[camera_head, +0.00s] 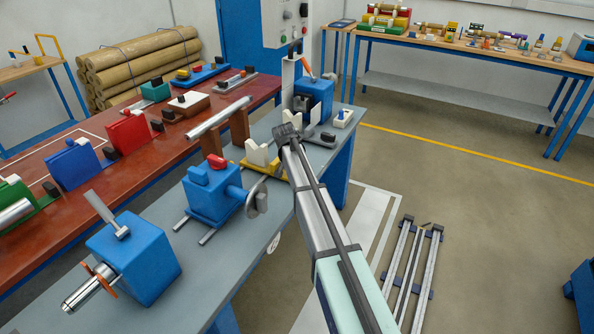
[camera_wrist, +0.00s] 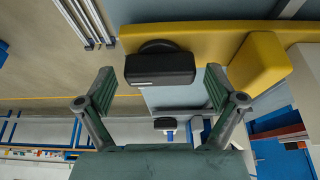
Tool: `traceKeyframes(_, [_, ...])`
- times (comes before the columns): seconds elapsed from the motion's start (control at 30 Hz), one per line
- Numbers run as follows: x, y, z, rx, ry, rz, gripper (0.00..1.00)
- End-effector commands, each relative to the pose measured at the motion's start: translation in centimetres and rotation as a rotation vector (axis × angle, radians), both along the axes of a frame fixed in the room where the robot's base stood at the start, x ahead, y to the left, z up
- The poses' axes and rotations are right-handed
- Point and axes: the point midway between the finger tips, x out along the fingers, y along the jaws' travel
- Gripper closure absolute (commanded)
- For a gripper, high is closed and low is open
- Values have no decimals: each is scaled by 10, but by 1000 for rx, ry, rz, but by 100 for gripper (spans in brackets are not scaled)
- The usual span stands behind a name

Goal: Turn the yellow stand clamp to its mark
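The yellow stand (camera_head: 250,168) stands on the grey bench and carries white V-shaped supports. It also fills the top right of the wrist view (camera_wrist: 205,42). Its black clamp knob (camera_wrist: 160,68) shows there, on a round dark base, with a pale line on its face. My gripper (camera_wrist: 159,88) is open, with one finger on each side of the knob and a visible gap at each side. In the head view my gripper (camera_head: 287,131) is above the right end of the yellow stand and hides the clamp. I cannot make out the clamp's mark.
A blue unit with a spindle (camera_head: 210,195) stands to the left of the yellow stand, and another blue unit (camera_head: 314,98) stands behind it. A small white block (camera_head: 343,117) sits near the bench's right edge.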

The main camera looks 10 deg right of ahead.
Motion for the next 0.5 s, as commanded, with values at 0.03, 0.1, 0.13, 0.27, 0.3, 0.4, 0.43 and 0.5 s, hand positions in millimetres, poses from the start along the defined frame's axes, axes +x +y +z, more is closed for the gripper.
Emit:
traceKeyframes(0.03, [0,0,0,-1,-1,1,2])
traceKeyframes(0.1, [0,0,0,-1,-1,1,2])
traceKeyframes(0.13, [0,0,0,-1,-1,1,2])
traceKeyframes(0.27, [0,0,1,-1,-2,2,2])
traceKeyframes(0.3, [0,0,1,-1,-2,2,2])
traceKeyframes(0.4, [-1,1,6,-1,-2,2,2])
traceKeyframes(0.43, [-2,2,8,-2,-2,2,2])
traceKeyframes(0.5, [-5,4,15,-1,-2,2,2])
